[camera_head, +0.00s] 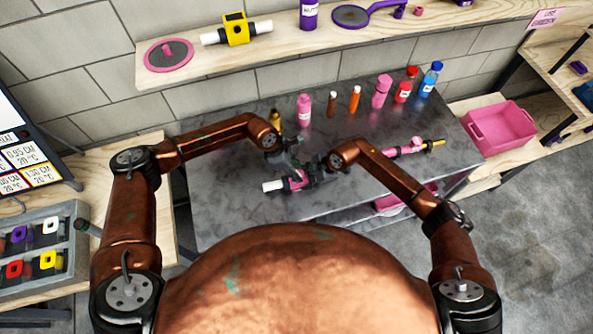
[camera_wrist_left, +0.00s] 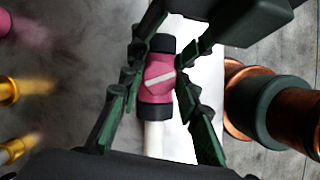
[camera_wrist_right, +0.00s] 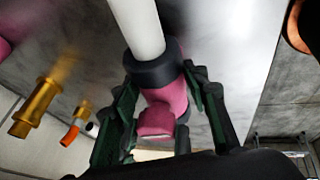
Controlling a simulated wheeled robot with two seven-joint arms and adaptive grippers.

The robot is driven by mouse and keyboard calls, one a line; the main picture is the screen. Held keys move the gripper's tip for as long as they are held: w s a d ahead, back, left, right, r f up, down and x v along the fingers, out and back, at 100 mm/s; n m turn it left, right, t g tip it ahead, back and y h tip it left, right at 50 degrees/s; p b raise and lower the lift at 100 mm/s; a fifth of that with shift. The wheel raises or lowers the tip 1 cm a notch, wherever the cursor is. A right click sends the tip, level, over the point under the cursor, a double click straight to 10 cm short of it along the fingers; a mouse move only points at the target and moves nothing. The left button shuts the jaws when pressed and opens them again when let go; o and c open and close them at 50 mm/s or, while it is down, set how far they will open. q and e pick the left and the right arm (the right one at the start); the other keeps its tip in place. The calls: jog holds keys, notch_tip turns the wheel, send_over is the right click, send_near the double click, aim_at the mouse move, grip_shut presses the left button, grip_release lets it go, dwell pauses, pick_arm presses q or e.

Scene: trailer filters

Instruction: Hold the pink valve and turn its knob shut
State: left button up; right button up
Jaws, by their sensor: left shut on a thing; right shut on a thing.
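The pink valve (camera_head: 296,181) is held over the dark table, with a white pipe end (camera_head: 272,185) sticking out to its left. In the left wrist view the valve (camera_wrist_left: 157,82) has black collars and a white bar lying diagonally on its face. My left gripper (camera_head: 292,163) is shut on the valve, its fingers on either side of the pink part. My right gripper (camera_head: 318,172) is also shut on it. In the right wrist view a pink blocky part (camera_wrist_right: 160,115) sits between its fingers, below a black collar. The exact finger contacts are partly hidden.
A pink-and-black fitting with a yellow tip (camera_head: 412,148) lies right of my right gripper. Several bottles, including a red one (camera_head: 405,86), stand along the table's back. A pink bin (camera_head: 500,127) is at right. A shelf (camera_head: 205,62) runs behind. The table's front left is clear.

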pick_arm(q)
jog(key=o, duration=1.2)
jog(key=v, duration=1.2)
